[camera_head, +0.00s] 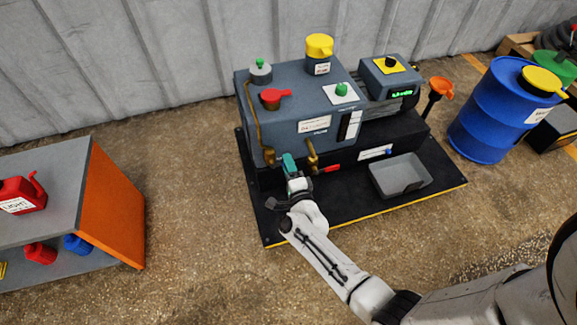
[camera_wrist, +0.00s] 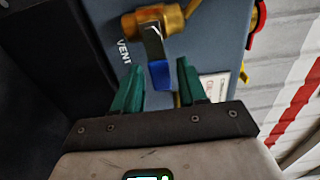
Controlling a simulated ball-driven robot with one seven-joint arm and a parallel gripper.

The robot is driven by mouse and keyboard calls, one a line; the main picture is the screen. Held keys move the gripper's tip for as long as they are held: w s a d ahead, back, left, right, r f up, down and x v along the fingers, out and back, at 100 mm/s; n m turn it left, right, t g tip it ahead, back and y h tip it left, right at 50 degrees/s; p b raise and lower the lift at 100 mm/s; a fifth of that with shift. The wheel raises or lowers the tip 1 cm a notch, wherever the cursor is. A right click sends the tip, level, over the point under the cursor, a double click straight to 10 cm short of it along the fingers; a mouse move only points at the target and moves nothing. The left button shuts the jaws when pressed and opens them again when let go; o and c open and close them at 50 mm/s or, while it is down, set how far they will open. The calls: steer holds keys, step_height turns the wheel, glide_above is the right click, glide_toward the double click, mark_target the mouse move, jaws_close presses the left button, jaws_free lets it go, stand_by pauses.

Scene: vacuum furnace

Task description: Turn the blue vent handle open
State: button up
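The blue vent handle (camera_wrist: 160,74) hangs from a brass valve (camera_wrist: 172,18) beside the word VENT in the wrist view. Its metal shank leads down to the blue tip. My gripper (camera_wrist: 157,77) is open, with one green finger on each side of the blue tip and a visible gap to both. How deep the tip lies between the fingers I cannot tell. In the head view my gripper (camera_head: 289,164) is at the front left of the grey furnace (camera_head: 290,115), beside the brass vent valve (camera_head: 269,156). The blue handle is hidden there.
A second brass valve (camera_head: 312,157) with a red handle (camera_head: 331,168) is close to the right of my gripper. A grey tray (camera_head: 402,178) lies on the black base plate. A blue drum (camera_head: 490,115) stands right; an orange-sided bench (camera_head: 115,205) stands left, with open floor between bench and furnace.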

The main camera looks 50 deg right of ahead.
jaws_close()
steer(key=shift+r, duration=0.1)
steer(key=shift+w+a+r+n+p, duration=0.55)
steer(key=shift+n+p, duration=1.1)
steer(key=shift+n, duration=1.3)
steer(key=shift+w+a+r+n+p, duration=0.2)
steer(key=shift+a+r+n+p, duration=0.55)
steer(key=shift+n+p, duration=1.55)
steer(key=shift+w+a+r+n+p, duration=0.5)
steer(key=shift+r+n+p, duration=0.35)
steer(key=shift+n, duration=2.8)
steer(key=shift+a+f, duration=0.1)
steer(key=shift+f, duration=0.05)
steer(key=shift+o, duration=0.9)
jaws_free()
